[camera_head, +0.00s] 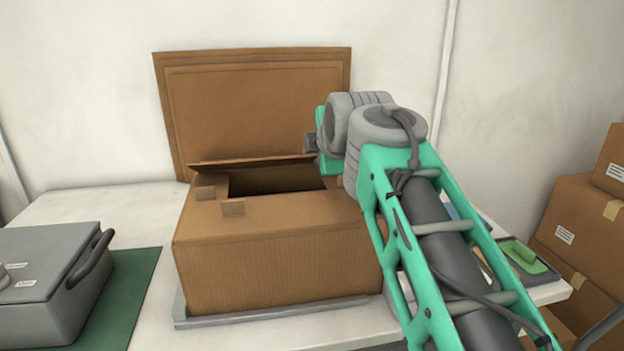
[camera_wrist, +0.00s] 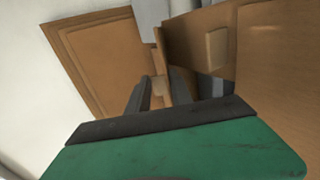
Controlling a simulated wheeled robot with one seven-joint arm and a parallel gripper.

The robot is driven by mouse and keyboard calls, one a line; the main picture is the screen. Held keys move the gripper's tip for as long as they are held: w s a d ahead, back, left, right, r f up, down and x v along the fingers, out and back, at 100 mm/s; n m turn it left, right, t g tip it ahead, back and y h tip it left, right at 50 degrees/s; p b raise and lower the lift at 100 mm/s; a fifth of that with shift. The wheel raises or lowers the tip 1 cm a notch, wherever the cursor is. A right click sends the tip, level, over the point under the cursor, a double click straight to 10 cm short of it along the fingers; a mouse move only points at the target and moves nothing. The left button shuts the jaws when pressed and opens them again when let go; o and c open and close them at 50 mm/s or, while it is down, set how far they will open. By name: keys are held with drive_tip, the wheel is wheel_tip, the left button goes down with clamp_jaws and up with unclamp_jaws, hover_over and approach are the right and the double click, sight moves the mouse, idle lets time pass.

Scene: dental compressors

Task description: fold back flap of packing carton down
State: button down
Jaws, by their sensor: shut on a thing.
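The brown packing carton (camera_head: 275,255) stands on a grey base on the white table. Its top has a dark opening in the middle. The back flap (camera_head: 250,161) shows as a thin, nearly edge-on strip along the rear of the opening, tilted up. It shows in the wrist view as a narrow brown strip (camera_wrist: 161,50). My gripper (camera_head: 311,143) is at the right end of this flap. In the wrist view its two dark fingers (camera_wrist: 160,90) are shut on the flap's edge. My arm hides the carton's right rear corner.
A large brown panel (camera_head: 255,105) leans on the wall behind the carton. A grey case (camera_head: 50,285) on a green mat (camera_head: 135,295) stands left. Stacked boxes (camera_head: 575,230) are at right.

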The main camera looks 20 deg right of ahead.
drive_tip(key=shift+s+f+t+b, duration=0.2)
drive_tip(key=shift+f+t+b, duration=0.25)
drive_tip(key=shift+b, duration=0.45)
drive_tip(key=shift+r+b, duration=0.15)
drive_tip(key=shift+b, duration=0.2)
drive_tip(key=c, duration=1.2)
unclamp_jaws()
